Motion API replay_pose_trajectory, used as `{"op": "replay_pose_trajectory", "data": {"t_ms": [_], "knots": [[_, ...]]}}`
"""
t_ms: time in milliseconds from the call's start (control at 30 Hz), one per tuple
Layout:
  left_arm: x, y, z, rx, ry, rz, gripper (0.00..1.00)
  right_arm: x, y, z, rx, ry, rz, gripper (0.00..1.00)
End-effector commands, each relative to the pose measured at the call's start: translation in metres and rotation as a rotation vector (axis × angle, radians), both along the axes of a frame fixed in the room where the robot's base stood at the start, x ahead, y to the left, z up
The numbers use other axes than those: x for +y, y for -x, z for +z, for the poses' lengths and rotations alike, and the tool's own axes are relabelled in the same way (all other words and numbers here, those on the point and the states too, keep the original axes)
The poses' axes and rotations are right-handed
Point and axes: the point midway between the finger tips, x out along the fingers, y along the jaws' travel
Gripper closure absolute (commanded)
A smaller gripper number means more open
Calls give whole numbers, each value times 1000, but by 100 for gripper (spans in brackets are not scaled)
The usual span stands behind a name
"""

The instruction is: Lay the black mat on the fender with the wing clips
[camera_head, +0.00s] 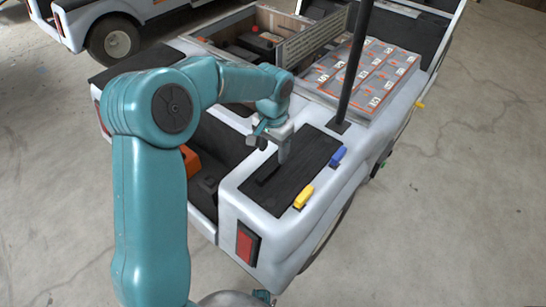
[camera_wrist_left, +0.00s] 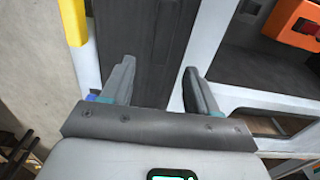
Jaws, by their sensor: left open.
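The black mat (camera_head: 300,158) lies flat along the top of the white cart's fender (camera_head: 262,195). The yellow wing clip (camera_head: 304,196) sits at the mat's right edge near the fender's rear corner, and the blue wing clip (camera_head: 338,156) sits further along that edge. My left gripper (camera_head: 272,146) is over the mat, open, with its fingers pointing down. In the left wrist view, the mat (camera_wrist_left: 155,45) shows between the two open fingers (camera_wrist_left: 160,90), and the yellow clip (camera_wrist_left: 73,20) is at the upper left. Whether the fingertips touch the mat is unclear. My right gripper is out of view.
A dark pole (camera_head: 354,70) rises from the fender just beyond the mat. An orange-marked battery panel (camera_head: 370,72) and an open bay (camera_head: 255,40) lie further forward. An orange box (camera_head: 190,162) sits in the rear bay. Open concrete floor (camera_head: 460,200) is to the right.

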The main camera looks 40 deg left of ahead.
Motion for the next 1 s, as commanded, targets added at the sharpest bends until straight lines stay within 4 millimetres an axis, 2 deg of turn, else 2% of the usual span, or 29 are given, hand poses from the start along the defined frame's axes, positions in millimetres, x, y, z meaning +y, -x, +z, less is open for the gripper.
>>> {"op": "replay_pose_trajectory", "data": {"t_ms": [33, 100, 300, 1000], "knots": [[0, -1, 15, -4, -1, 1, 40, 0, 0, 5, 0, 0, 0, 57], [0, 0, 28, -3, 0, 1, 40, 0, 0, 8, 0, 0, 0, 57], [0, 0, 51, -1, 0, -1, 40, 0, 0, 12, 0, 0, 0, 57], [0, 0, 53, 0, 0, 0, 40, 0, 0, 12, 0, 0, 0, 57]]}}
